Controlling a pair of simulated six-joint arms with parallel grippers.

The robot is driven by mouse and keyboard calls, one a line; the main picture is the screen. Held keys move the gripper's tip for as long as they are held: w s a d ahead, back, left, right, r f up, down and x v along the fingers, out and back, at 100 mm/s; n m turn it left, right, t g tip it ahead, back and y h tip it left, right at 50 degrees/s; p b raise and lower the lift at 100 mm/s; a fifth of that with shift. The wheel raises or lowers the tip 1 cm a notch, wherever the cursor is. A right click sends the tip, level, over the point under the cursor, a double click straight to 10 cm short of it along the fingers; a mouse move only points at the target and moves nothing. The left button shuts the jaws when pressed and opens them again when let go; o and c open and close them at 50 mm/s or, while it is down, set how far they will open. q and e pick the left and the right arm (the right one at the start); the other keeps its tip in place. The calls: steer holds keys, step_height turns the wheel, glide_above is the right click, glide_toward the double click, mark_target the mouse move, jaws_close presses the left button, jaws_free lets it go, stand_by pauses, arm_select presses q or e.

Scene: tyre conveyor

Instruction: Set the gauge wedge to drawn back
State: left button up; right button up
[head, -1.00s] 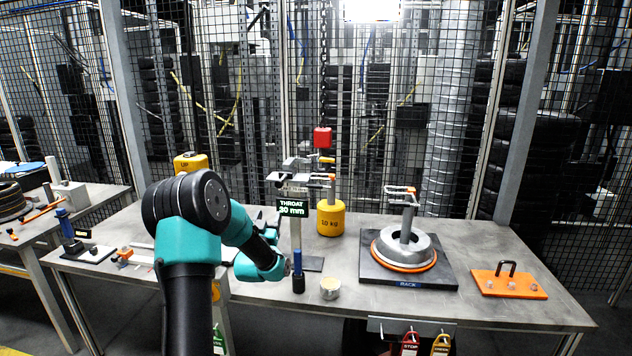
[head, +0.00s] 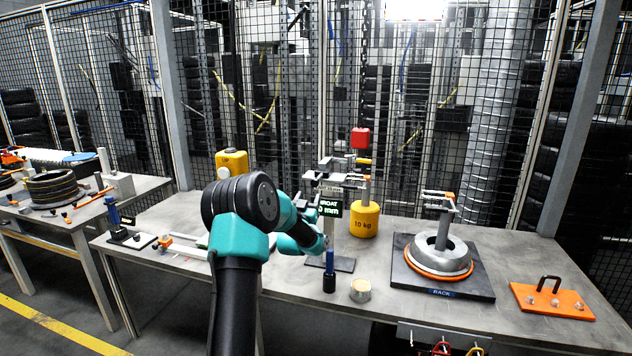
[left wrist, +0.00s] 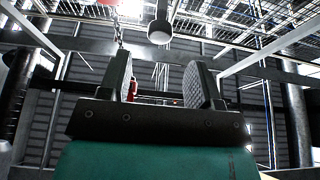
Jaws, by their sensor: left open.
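I cannot single out the gauge wedge for certain. My right gripper is not in view.
A dark-blue upright handle (head: 329,272) and a small round tub (head: 360,290) stand near the gripper. A yellow 10 kg weight (head: 364,220) is behind. Right are a dark plate (head: 410,276) bearing a ringed hub and an orange plate (head: 552,302). Wire mesh closes the back.

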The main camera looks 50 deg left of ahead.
mark_target(314, 184)
arm_select(q)
steer(key=x, duration=1)
jaws_close()
stand_by(0.5)
